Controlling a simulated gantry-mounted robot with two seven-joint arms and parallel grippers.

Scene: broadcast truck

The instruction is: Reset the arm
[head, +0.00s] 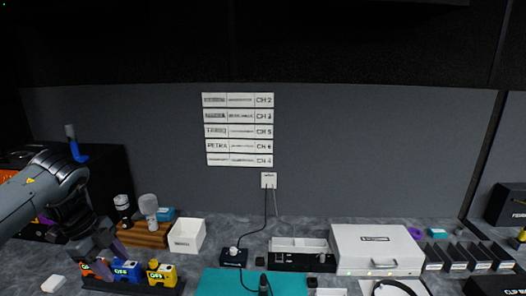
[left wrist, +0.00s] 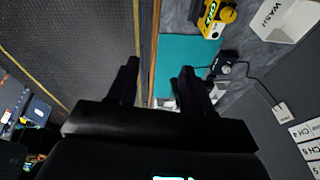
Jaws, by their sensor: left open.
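My left arm (head: 40,195) comes in from the left side of the head view. Its gripper (head: 95,245) hangs over the left end of the worktop, above a row of small coloured units. In the left wrist view the two dark fingers of the left gripper (left wrist: 158,80) stand apart with nothing between them. Past them lie the floor, the table edge and a teal mat (left wrist: 190,55). My right gripper is in neither view.
The row of numbered units (head: 125,270) sits close by the left gripper. A white bin (head: 187,236) and a wooden mic stand (head: 145,236) are behind. A teal mat (head: 215,284), a white case (head: 378,250) and small trays (head: 470,256) stand to the right.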

